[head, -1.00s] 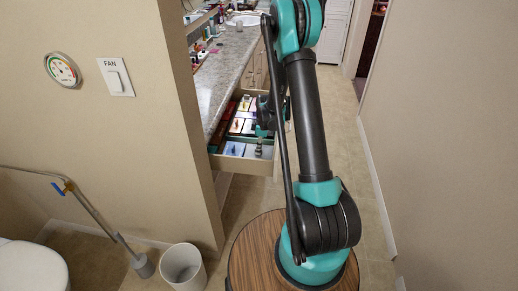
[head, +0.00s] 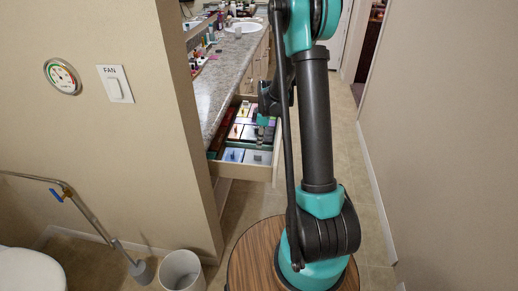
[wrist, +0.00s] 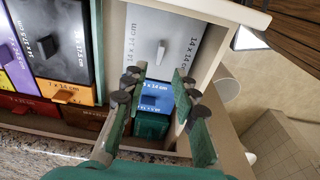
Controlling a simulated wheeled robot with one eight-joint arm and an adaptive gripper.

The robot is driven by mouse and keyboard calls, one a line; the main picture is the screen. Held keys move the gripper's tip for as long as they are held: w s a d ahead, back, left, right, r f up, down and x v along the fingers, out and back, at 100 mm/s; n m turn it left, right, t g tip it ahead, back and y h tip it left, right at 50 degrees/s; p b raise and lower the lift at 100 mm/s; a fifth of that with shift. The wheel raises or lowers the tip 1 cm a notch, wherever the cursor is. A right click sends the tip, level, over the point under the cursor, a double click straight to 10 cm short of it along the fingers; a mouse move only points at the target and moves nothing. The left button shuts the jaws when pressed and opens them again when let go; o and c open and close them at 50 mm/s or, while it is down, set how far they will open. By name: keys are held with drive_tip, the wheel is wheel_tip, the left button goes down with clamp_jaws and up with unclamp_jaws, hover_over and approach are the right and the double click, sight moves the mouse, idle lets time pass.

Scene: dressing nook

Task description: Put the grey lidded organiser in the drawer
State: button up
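The grey lidded organiser (wrist: 165,40), labelled 14 x 14 cm and with a small upright handle, sits in the corner of the drawer (wrist: 228,10) by its front panel. It also shows in the head view (head: 258,157) at the near end of the open drawer (head: 256,173). My gripper (wrist: 160,95) is open, with its fingers apart and nothing between them. It is above the organiser and the blue box, and the handle is clear of the fingertips. In the head view my gripper (head: 266,128) is partly hidden by my arm.
A blue box (wrist: 156,97) and a green box (wrist: 150,126) lie beside the organiser. A dark grey box (wrist: 62,40), purple, orange and brown boxes fill the drawer's other side. The counter (head: 215,85) overhangs the drawer's back. A white bin (head: 182,270) stands on the floor.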

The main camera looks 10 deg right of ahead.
drive_tip(key=s+d+r+m+t, duration=0.2)
drive_tip(key=s+r+m, duration=0.7)
drive_tip(key=s, duration=0.7)
drive_tip(key=s+d+m+t+h, duration=0.1)
drive_tip(key=s+m, duration=0.4)
drive_tip(key=s, duration=0.7)
drive_tip(key=shift+s+d+f+t, duration=0.3)
drive_tip(key=shift+s+f+t, duration=0.05)
drive_tip(key=shift+f+t, duration=0.05)
